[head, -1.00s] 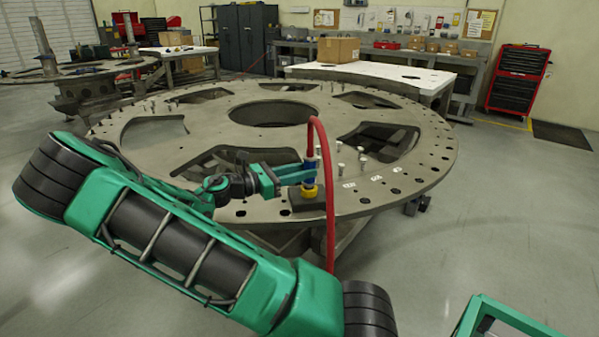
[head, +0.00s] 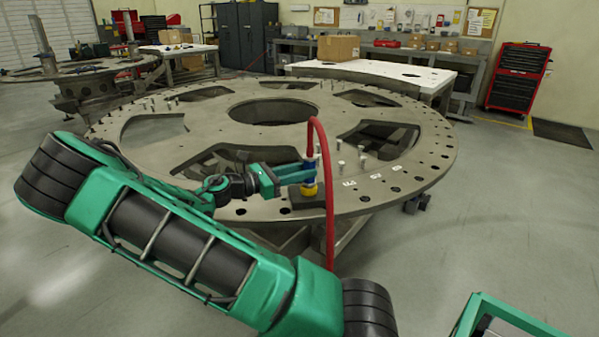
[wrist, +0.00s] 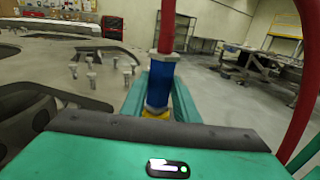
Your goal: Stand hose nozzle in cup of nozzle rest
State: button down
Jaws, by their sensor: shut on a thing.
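The hose nozzle has a blue body (head: 309,173) with a yellow lower end (head: 309,189), and a red hose (head: 325,150) arches from its top. It stands upright at the nozzle rest, a dark block (head: 298,197) on the turret plate's near edge. My gripper (head: 306,171) is shut on the blue body from the left. In the wrist view the blue body (wrist: 160,82) sits between the green fingers, with a bit of yellow below. The cup is hidden, so I cannot tell whether the nozzle's end is inside it.
The round turret plate (head: 400,185) has large cut-outs and several upright bolts (head: 341,164) right of the nozzle. The red hose hangs down past the plate's near edge, beside my arm. A white table (head: 375,68) with a cardboard box (head: 338,48) stands behind.

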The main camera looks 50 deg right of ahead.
jog(key=shift+f, duration=0.45)
dwell(0.5)
jog(key=c, duration=1.3)
grip_release()
jog(key=v, duration=1.1)
jog(key=shift+d, duration=0.1)
